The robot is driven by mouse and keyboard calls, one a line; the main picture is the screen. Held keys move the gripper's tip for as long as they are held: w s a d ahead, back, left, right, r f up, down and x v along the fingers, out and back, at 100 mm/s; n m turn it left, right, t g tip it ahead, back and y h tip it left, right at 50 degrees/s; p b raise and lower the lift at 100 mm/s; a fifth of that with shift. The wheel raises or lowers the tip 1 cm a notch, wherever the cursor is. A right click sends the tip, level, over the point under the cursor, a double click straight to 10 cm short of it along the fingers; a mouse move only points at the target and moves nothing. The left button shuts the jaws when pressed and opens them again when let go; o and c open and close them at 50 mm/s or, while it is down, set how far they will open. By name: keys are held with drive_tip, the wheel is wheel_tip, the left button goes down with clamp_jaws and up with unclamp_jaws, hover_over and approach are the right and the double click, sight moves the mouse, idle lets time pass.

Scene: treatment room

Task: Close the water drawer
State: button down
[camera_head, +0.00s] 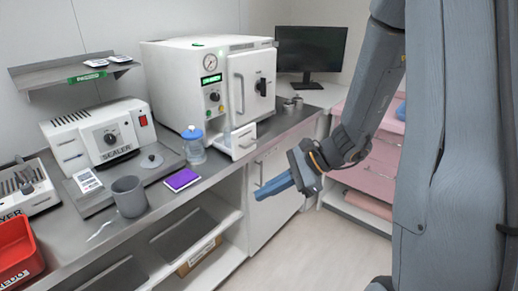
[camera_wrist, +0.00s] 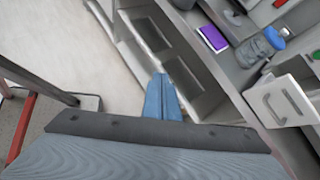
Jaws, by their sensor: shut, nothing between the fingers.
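The water drawer (camera_head: 240,148) is a small white drawer low on the front of the white autoclave (camera_head: 185,85). It sticks out from the autoclave's front over the counter edge. In the wrist view the drawer front (camera_wrist: 268,108) with its grey handle shows at the right. My gripper (camera_head: 260,191) is in front of the counter, below and to the right of the drawer, apart from it. Its blue fingers (camera_wrist: 162,82) are together and empty, pointing toward the lower shelves.
A blue-lidded jar (camera_head: 194,148) and a purple pad (camera_head: 182,179) stand left of the drawer. The sealer (camera_head: 100,135) and a grey cup (camera_head: 129,196) are farther left. Below the counter are open shelves (camera_head: 215,262). The floor (camera_head: 325,245) at the right is clear.

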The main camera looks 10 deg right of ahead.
drive_tip(key=w+d+r+m+t, duration=0.2)
drive_tip(key=w+d+m+t, duration=0.85)
drive_tip(key=w+d, duration=0.3)
drive_tip(key=f+p+x, duration=0.1)
drive_tip(key=p+x, duration=0.3)
drive_tip(key=x, duration=1)
drive_tip(key=shift+w+a+g, duration=0.15)
drive_tip(key=shift+a+g, duration=0.2)
drive_tip(key=shift+g, duration=0.1)
drive_tip(key=shift+f, duration=0.1)
